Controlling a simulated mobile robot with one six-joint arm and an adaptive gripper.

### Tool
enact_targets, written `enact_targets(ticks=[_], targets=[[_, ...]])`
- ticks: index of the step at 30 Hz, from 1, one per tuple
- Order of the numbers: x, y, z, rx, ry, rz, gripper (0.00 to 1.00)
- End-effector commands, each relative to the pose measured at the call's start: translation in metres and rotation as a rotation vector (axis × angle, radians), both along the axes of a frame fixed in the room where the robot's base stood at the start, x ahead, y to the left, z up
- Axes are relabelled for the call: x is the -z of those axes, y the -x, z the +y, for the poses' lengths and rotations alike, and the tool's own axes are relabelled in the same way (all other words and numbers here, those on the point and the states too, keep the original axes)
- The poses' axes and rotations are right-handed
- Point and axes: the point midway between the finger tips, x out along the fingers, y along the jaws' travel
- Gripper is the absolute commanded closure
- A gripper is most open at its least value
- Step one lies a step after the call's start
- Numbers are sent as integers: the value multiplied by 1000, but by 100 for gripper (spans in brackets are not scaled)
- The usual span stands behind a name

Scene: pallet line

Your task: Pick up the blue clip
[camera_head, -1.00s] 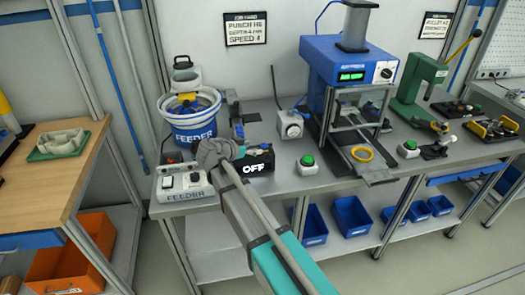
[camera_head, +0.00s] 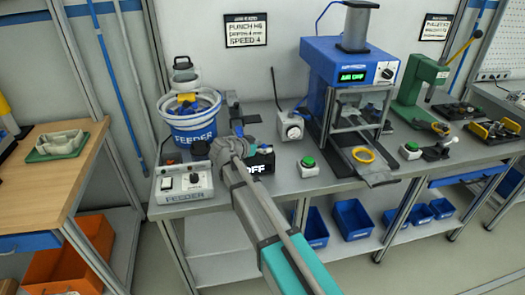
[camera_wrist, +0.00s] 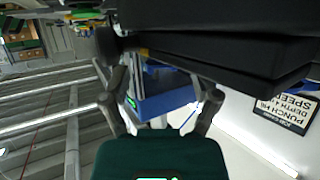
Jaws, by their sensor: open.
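My gripper (camera_head: 240,132) is by the end of the dark feeder track at the left of the steel bench, and my arm covers much of that spot in the head view. In the wrist view my gripper (camera_wrist: 165,88) has its fingers spread with nothing seen held between them. The blue press (camera_wrist: 165,100) shows beyond the fingers. I cannot pick out the blue clip with certainty. Blue and yellow pieces (camera_head: 187,101) show in the bowl of the feeder (camera_head: 194,128). A large dark shape fills the top of the wrist view, close to the camera.
A black OFF sign (camera_head: 262,163) stands beside my arm, partly covered. The feeder control box (camera_head: 184,184) is at the bench's left front. A green button box (camera_head: 309,167), a grey box with a dial (camera_head: 290,127) and the blue press (camera_head: 338,62) stand to the right.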

Motion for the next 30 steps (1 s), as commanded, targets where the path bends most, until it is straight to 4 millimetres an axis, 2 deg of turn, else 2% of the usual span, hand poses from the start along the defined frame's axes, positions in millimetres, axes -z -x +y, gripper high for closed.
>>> enact_targets(ticks=[4,21,30], targets=[[5,-7,-6,0,0,0,21],[4,-7,-7,0,0,0,21],[4,-7,-7,0,0,0,77]])
